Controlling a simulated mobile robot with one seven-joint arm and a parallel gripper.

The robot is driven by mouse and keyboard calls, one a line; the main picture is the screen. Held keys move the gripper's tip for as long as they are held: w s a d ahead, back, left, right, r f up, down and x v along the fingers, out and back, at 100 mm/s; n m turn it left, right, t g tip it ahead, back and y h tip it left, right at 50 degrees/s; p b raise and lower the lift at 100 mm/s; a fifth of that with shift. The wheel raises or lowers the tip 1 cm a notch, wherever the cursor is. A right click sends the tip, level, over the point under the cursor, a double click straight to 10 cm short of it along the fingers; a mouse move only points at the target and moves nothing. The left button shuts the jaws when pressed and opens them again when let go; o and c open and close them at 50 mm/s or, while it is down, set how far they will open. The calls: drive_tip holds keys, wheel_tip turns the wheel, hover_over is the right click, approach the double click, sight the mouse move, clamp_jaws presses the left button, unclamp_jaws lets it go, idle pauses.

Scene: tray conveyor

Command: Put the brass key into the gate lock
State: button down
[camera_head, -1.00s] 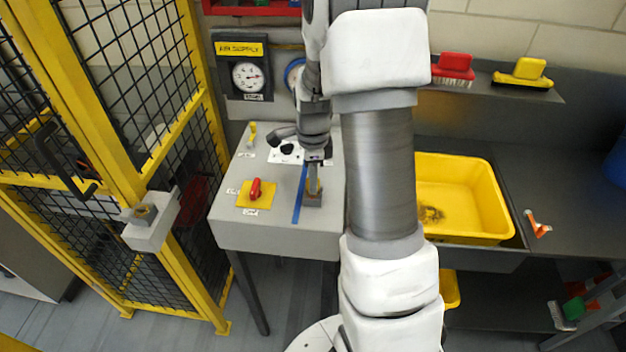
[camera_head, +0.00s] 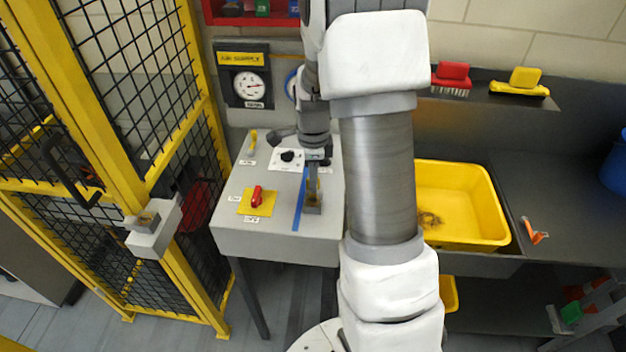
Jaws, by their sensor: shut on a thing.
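My gripper (camera_head: 313,190) points down at the right part of the grey table, just right of a blue stripe. It is shut on a small brass-coloured piece, which looks like the brass key (camera_head: 312,184); the fingers hide most of it. A small grey block (camera_head: 313,209) is directly below the fingers; I cannot tell whether the key is still in it. The gate lock (camera_head: 153,235) is a pale grey box on the yellow gate post at the left, with a brass-coloured part on top. The gripper is well to the right of it.
The grey table (camera_head: 270,238) carries a red switch handle (camera_head: 257,196) on a yellow plate, a small yellow lever (camera_head: 252,142) and a black knob (camera_head: 288,156). A yellow mesh gate stands left. A yellow tub (camera_head: 465,205) sits right of my arm.

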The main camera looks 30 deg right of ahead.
drive_tip(key=shift+r+p, duration=1.45)
drive_tip(key=shift+r, duration=0.6)
drive_tip(key=shift+a, duration=0.1)
